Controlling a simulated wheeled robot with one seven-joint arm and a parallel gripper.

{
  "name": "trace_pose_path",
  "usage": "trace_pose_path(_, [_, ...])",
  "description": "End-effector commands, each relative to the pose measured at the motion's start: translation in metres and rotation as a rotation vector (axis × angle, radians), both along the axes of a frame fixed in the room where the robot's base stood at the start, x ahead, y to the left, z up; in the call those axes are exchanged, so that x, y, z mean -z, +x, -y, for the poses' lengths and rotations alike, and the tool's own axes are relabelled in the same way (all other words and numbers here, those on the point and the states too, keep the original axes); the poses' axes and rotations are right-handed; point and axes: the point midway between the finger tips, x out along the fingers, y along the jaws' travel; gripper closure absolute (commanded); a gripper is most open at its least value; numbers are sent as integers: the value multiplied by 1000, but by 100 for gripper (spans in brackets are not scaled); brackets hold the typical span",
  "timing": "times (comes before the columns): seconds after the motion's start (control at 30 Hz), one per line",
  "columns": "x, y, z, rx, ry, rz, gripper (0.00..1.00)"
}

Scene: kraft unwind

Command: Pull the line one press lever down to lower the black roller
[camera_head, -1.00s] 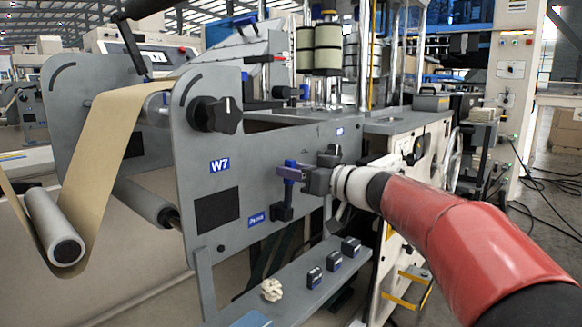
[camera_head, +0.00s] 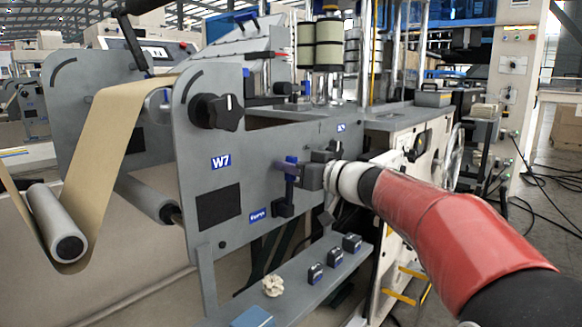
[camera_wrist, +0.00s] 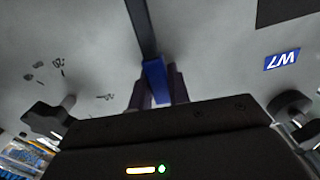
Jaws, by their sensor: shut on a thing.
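The press lever has a blue handle (camera_head: 291,159) and a dark block at its foot. I cannot pick out the black roller for certain.
A black knob (camera_head: 218,112) and a W7 label (camera_head: 221,161) are on the panel to the left. A ledge (camera_head: 290,285) below carries several small dark blocks and a crumpled pale piece (camera_head: 273,286). Brown paper web (camera_head: 108,135) runs over rollers at the left.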

Motion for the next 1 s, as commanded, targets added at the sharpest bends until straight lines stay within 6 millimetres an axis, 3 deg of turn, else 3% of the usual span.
trace_pose_path(0.37, [4, 8, 7, 2, 57, -72, 100])
trace_pose_path(1.0, [32, 49, 39, 3, 406, -519, 100])
